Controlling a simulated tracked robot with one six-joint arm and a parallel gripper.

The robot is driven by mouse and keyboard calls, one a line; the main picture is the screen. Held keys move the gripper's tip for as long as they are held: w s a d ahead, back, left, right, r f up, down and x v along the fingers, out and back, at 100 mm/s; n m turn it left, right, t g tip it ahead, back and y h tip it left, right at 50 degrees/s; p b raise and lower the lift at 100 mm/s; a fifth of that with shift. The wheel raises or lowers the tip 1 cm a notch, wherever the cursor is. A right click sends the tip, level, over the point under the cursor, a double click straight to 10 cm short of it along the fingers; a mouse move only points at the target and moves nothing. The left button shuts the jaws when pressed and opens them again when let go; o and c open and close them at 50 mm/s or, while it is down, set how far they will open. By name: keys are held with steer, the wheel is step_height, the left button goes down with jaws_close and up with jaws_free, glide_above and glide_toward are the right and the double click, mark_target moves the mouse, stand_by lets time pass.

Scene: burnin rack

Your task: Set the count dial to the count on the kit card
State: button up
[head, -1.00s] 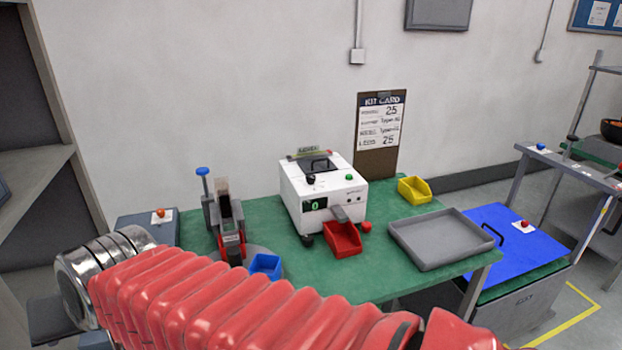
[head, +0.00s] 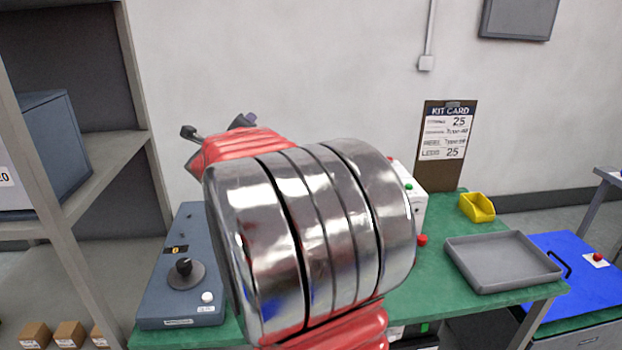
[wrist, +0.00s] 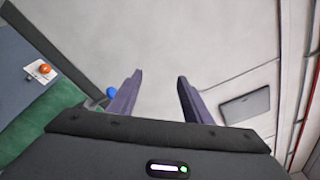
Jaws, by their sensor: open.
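The kit card (head: 446,145) hangs on a brown clipboard against the wall, with 25 on its top line and 25 on its bottom line; the middle lines are hard to read. A black round dial (head: 185,272) sits on a blue-grey box at the left, beside a small amber display (head: 177,250) too small to read surely. The white machine (head: 409,197) is mostly hidden behind my arm. My gripper (head: 216,128) is up in front of the wall, above and right of the dial. In the wrist view its two fingers (wrist: 159,80) are apart and empty.
A grey tray (head: 503,262) and a yellow bin (head: 477,207) stand on the green bench at the right. A shelf rack (head: 100,160) rises at the left. An orange button (wrist: 44,69) shows in the wrist view. My arm covers the middle of the bench.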

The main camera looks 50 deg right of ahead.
steer(key=s+d+f+m+g+h, duration=0.1)
steer(key=s+d+f+m+g, duration=0.4)
steer(key=s+d+m+g, duration=0.3)
steer(key=s+d+f+m+g+h, duration=0.2)
steer(key=s+d+f+m+g, duration=0.3)
steer(key=s+d+m, duration=0.45)
steer(key=s+d+f+m+g, duration=0.2)
steer(key=d+f+m+g, duration=0.2)
steer(key=f, duration=0.7)
steer(key=shift+s+d+f+m+y, duration=0.3)
steer(key=shift+s+d+f+m, duration=0.1)
steer(key=shift+d, duration=0.15)
steer(key=shift+d, duration=0.1)
steer(key=shift+x, duration=3.6)
steer(key=shift+r, duration=0.1)
steer(key=shift+c, duration=0.3)
